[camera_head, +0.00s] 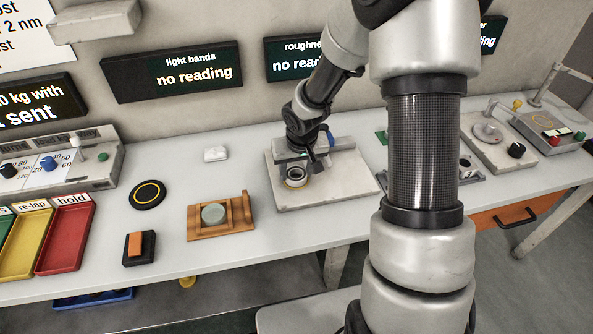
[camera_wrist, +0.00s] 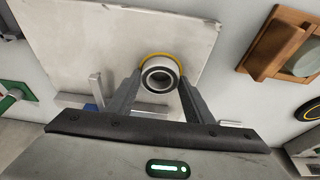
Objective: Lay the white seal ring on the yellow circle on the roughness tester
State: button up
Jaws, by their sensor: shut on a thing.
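The white seal ring (camera_wrist: 160,76) has a dark inner bore and sits between my gripper's fingertips (camera_wrist: 160,84) in the wrist view. My gripper is shut on it. In the head view the ring (camera_head: 296,176) shows below my gripper (camera_head: 300,168). The yellow circle (camera_wrist: 158,56) is on the pale plate of the roughness tester (camera_head: 328,189); only its far arc shows past the ring in the wrist view. The ring appears over the circle, slightly toward my gripper's side. I cannot tell whether it touches the plate.
A wooden fixture (camera_head: 222,233) with a grey-green disc stands left of the tester. A black disc with a yellow circle (camera_head: 147,195), a small white block (camera_head: 215,153) and an orange-topped black block (camera_head: 138,248) lie on the bench. Red (camera_head: 66,238) and yellow trays are further left.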

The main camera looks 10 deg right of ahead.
jog(key=shift+f, duration=0.15)
jog(key=o, duration=1.2)
jog(key=shift+c, duration=0.2)
jog(key=shift+r, duration=0.45)
jog(key=p+v, duration=0.3)
jog(key=v, duration=0.8)
jog(key=shift+s+r, duration=0.2)
